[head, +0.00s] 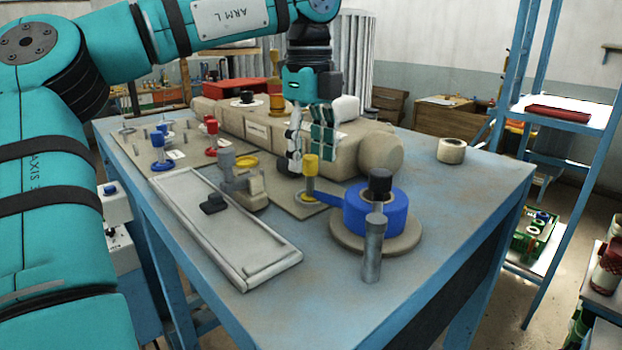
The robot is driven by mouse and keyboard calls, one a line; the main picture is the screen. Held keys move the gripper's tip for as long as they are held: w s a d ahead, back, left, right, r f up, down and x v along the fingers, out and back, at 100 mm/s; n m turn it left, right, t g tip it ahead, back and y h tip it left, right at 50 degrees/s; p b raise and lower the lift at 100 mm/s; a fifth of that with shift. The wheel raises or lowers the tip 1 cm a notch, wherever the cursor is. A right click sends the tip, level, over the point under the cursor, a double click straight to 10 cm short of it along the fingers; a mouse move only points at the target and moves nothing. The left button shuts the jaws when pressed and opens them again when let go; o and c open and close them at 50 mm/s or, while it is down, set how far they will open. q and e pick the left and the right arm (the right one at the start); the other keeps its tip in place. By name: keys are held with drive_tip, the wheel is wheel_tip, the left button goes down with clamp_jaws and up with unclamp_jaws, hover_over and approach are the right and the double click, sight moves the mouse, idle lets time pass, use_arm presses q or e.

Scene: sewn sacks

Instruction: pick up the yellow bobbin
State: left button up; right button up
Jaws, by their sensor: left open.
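The yellow bobbin (311,165) stands upright on a small board near the middle of the table, with a yellow top, a grey stem and a yellow foot. My left gripper (307,150) hangs down from above, just above and behind the bobbin's top in the picture. Its fingers are apart and hold nothing that I can see. I cannot tell whether a finger touches the bobbin. My right gripper is out of view.
A blue roll (366,212) on a round plate, with a grey post in front, stands just right of the bobbin. A large beige sack (345,150) lies behind. The table's right part is mostly clear.

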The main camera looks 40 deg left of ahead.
sight(310, 157)
use_arm(q)
drive_tip(key=shift+w+a+f+p, duration=0.1)
drive_tip(key=shift+f+p, duration=0.15)
drive_tip(key=shift+f, duration=0.65)
drive_tip(key=shift+w+a+f+p, duration=0.1)
drive_tip(key=shift+f+p, duration=0.15)
drive_tip(key=shift+f, duration=0.6)
drive_tip(key=shift+s+d+r, duration=0.1)
drive_tip(key=shift+d, duration=0.1)
drive_tip(key=c, duration=0.5)
drive_tip(key=shift+a, duration=0.1)
clamp_jaws()
